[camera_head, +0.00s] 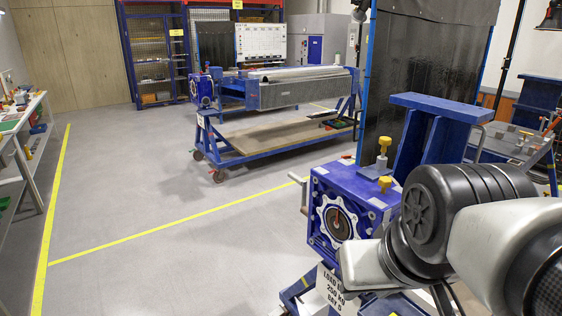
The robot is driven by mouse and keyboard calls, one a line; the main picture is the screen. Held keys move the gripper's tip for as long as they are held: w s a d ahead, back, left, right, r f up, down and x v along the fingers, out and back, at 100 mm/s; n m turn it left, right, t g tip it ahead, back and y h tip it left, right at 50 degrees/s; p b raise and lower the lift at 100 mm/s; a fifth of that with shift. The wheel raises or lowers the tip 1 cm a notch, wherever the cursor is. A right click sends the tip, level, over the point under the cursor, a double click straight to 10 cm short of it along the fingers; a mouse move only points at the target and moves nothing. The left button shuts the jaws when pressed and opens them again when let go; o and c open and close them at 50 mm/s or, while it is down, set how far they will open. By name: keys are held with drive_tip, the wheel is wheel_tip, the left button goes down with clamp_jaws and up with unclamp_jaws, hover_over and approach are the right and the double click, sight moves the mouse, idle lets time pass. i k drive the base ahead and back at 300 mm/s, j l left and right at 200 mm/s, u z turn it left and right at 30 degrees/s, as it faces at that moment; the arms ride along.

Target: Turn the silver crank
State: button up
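A blue gearbox housing (325,190) of the rotary jig stands right of centre, with a round dark hub in a silver toothed ring (339,222) on its front face. A thin crank-like handle (303,192) stands out at the housing's left side, partly hidden behind it. It is small, and I cannot tell for sure that it is the silver crank. My arm's white and black links fill the lower right and cover part of the jig. My gripper does not show in this view.
Yellow knobs (385,145) stand on top of the jig, beside a blue upright frame (420,140). A second blue wheeled jig (270,130) stands further back. A workbench (20,140) lines the left edge. The grey floor (180,270) at left and centre is clear.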

sight(304, 210)
drive_tip(key=z, duration=1.55)
drive_tip(key=i+j+z, duration=0.1)
drive_tip(key=j+z, duration=0.15)
drive_tip(key=j, duration=2.3)
drive_tip(key=i+j, duration=0.15)
drive_tip(key=j, duration=2.55)
drive_tip(key=i, duration=0.05)
